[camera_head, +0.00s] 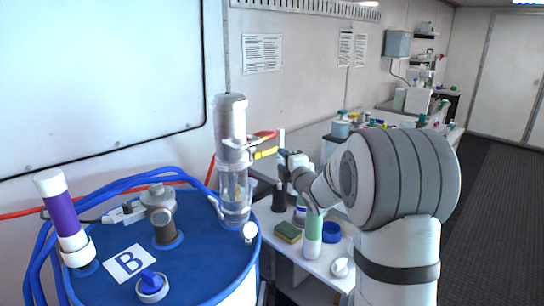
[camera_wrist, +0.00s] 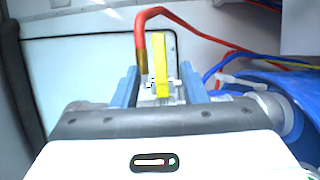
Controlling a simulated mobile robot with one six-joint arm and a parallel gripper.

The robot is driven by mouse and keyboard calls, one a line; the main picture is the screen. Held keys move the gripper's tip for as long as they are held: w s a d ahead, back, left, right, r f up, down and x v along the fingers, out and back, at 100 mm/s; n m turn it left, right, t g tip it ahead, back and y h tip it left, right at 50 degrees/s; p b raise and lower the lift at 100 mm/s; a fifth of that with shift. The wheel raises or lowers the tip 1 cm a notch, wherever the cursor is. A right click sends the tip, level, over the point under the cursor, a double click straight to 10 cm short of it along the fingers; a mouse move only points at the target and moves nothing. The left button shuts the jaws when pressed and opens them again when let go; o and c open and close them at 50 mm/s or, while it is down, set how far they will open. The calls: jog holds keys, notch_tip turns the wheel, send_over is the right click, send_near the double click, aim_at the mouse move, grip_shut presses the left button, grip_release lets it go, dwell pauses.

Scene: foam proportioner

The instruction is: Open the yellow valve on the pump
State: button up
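The pump (camera_head: 231,140) is a grey and clear upright cylinder on the blue drum. The yellow valve (camera_head: 266,153) is a flat handle sticking out from the pump's right side, just below a red hose. In the wrist view the yellow valve handle (camera_wrist: 160,66) stands upright, beside the red hose's brass end. My gripper (camera_head: 282,156) is close to the handle's outer end, at its right in the head view. In the wrist view my gripper (camera_wrist: 161,88) has its two fingers apart, one on each side of the handle, with gaps visible. The valve's body is mostly hidden.
The blue drum (camera_head: 205,277) carries blue hoses, a purple and white tube (camera_head: 63,217) and a metal fitting (camera_head: 160,210). Dark floor is clear at right.

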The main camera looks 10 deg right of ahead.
aim_at(273, 151)
jog(key=p+x, duration=0.2)
jog(key=x, duration=0.5)
jog(key=shift+w+a, duration=0.1)
jog(key=shift+w, duration=0.05)
jog(key=shift+c, duration=0.6)
grip_shut()
